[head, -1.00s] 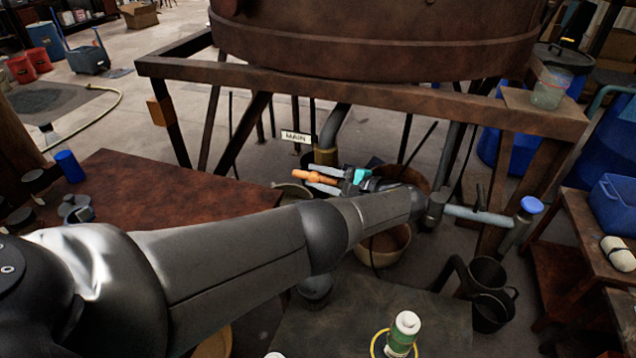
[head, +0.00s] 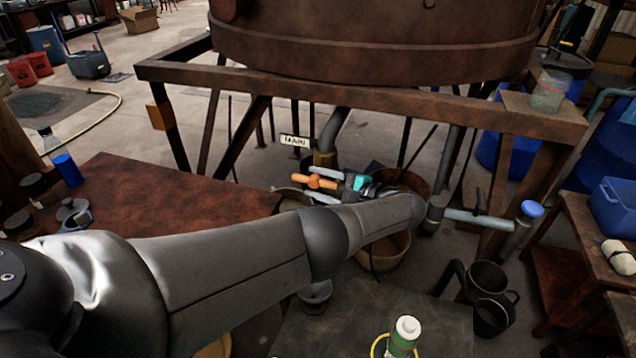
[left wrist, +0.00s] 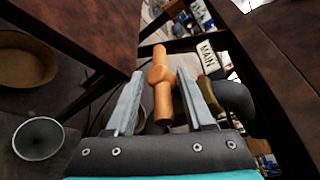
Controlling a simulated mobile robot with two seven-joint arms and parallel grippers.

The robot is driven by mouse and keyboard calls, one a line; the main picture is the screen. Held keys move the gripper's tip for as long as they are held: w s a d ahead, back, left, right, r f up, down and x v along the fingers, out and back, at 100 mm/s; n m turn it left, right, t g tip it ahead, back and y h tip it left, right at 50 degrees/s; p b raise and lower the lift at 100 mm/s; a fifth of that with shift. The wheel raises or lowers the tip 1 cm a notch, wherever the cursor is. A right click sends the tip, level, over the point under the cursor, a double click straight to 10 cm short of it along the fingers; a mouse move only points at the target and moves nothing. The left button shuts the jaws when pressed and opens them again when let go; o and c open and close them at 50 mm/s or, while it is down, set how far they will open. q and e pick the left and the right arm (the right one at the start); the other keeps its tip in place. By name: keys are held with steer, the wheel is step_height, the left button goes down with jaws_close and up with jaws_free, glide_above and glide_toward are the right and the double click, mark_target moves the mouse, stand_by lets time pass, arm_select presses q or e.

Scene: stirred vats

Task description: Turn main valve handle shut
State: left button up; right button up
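The orange valve handle (head: 316,181) shows below the MAIN sign (head: 295,141), near the brass-coloured pipe fitting (head: 325,159) under the vat. My left gripper (head: 322,184) is at the handle, with its two grey fingers apart. In the left wrist view, the orange handle (left wrist: 161,85) stands between the fingertips (left wrist: 164,95), with gaps visible on both sides. The MAIN sign (left wrist: 207,55) is to its right there, beside a dark curved pipe (left wrist: 236,98). My right gripper is in neither view.
The rusty vat (head: 375,40) and its frame beam (head: 350,92) are above my left arm. A reddish-brown table (head: 160,195) lies left of the handle. Buckets stand beneath the arm (head: 385,250). A pipe with a blue cap (head: 532,209) is to the right.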

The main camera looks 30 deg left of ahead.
arm_select(q)
steer(key=v, duration=0.5)
steer(key=shift+d+r, duration=0.1)
steer(key=shift+d, duration=0.25)
steer(key=b, duration=0.2)
glide_toward(329, 186)
steer(key=shift+v, duration=1.15)
